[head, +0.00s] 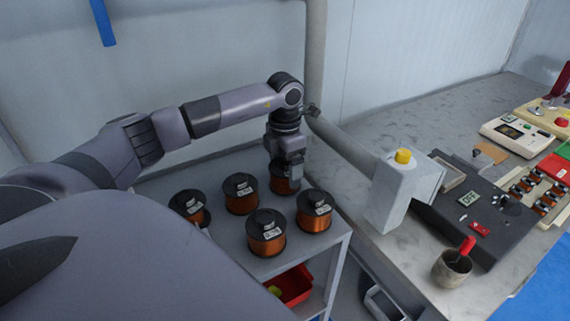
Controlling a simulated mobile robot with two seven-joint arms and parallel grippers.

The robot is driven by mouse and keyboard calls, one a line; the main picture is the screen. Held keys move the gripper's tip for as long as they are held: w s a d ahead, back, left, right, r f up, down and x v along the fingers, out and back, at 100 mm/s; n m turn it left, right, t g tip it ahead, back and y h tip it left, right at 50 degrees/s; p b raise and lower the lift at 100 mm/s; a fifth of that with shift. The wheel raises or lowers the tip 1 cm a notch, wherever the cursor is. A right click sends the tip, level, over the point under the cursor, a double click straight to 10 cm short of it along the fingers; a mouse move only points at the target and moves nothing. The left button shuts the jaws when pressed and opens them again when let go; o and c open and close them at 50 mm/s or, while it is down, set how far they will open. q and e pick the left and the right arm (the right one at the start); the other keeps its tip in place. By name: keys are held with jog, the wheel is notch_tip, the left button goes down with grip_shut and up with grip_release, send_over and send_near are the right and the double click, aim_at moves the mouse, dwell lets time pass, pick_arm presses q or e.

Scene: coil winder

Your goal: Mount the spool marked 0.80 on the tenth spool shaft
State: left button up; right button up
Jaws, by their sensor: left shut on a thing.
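My left gripper (287,163) points down over the back right of a grey shelf cart and is shut on a copper-wire spool (281,184). The gripper covers the top of this spool, so I cannot read its mark. Whether the spool touches the cart top is unclear. Other black-flanged copper spools stand there: one at back middle (240,196), one at left (188,208), one at front (266,236) and one at right (314,213). Their white labels are too small to read surely. I cannot make out the tenth spool shaft. My right gripper is not in view.
A grey workbench (365,178) stands right of the cart. A red bin (291,287) is on the cart's lower shelf.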

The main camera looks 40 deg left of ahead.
pick_arm(q)
jog(key=o, duration=1.4)
jog(key=shift+f, duration=0.15)
jog(key=shift+c, duration=0.2)
jog(key=shift+f+b, duration=0.1)
jog(key=shift+b, duration=0.2)
jog(key=r, duration=0.4)
jog(key=r+b, duration=0.1)
jog(key=r, duration=0.1)
jog(key=shift+w+d, duration=0.2)
jog(key=shift+w, duration=0.1)
jog(key=shift+r, duration=0.7)
